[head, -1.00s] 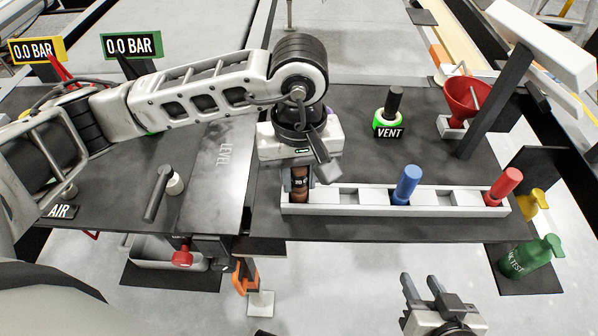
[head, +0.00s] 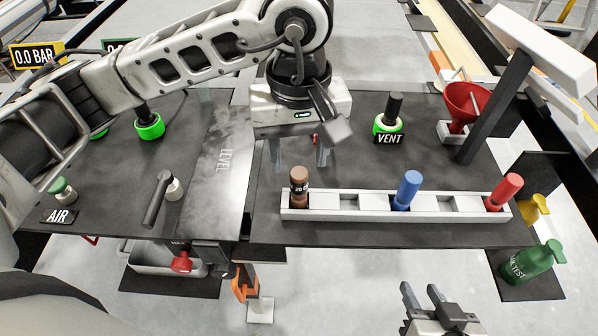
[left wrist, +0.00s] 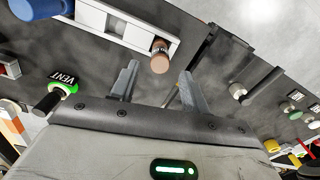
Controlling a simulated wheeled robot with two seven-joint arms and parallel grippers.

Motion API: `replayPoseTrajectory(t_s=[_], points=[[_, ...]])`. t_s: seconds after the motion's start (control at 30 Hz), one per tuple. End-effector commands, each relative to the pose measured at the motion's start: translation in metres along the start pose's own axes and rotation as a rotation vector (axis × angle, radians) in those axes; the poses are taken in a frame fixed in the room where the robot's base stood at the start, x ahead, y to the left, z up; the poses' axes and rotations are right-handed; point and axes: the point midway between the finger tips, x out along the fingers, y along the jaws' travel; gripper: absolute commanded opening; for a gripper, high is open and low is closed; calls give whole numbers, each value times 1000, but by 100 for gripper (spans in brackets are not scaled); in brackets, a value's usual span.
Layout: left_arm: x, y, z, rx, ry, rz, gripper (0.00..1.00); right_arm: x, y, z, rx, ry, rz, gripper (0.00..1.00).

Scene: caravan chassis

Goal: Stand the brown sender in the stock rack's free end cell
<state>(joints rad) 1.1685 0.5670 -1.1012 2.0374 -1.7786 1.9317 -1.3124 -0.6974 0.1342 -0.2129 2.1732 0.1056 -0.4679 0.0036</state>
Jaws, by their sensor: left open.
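The brown sender (head: 299,186) stands upright in the left end cell of the white stock rack (head: 352,215). It also shows in the left wrist view (left wrist: 160,55), in the end of the rack (left wrist: 118,30). A blue sender (head: 408,189) stands in the rack's middle and a red sender (head: 503,192) in its right end. My left gripper (head: 299,160) is open and empty, behind and above the brown sender and apart from it. Its open fingers show in the left wrist view (left wrist: 157,90). My right gripper (head: 424,298) is at the bottom, its fingers apart with nothing visible between them.
The VENT valve (head: 388,128) and a red funnel (head: 465,100) stand behind the rack. A dark angled post (head: 495,105) rises at the right. Green (head: 528,262) and yellow bottles stand beyond the rack's right end. A lever (head: 156,198) stands left of the LEVEL plate (head: 222,160).

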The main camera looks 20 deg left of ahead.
Motion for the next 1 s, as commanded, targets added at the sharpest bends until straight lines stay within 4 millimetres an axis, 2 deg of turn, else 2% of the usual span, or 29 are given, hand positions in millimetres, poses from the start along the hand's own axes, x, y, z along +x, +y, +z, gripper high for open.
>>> replayPoseTrajectory(t_s=[0.1, 0.3, 0.47, 1.0], points=[[-25, 1, 0, 2, 3, 2, 46, 0, 0, 1, 1, 1, -1, 36], [-48, 0, 0, 0, 0, 0, 46, 0, 0, -3, 1, 9, -2, 36], [-53, 0, 0, 0, -1, 0, 46, -1, -1, -7, 1, 17, -2, 36], [-52, 0, 0, 1, -1, 0, 46, 2, 1, -12, -3, 27, -1, 36]])
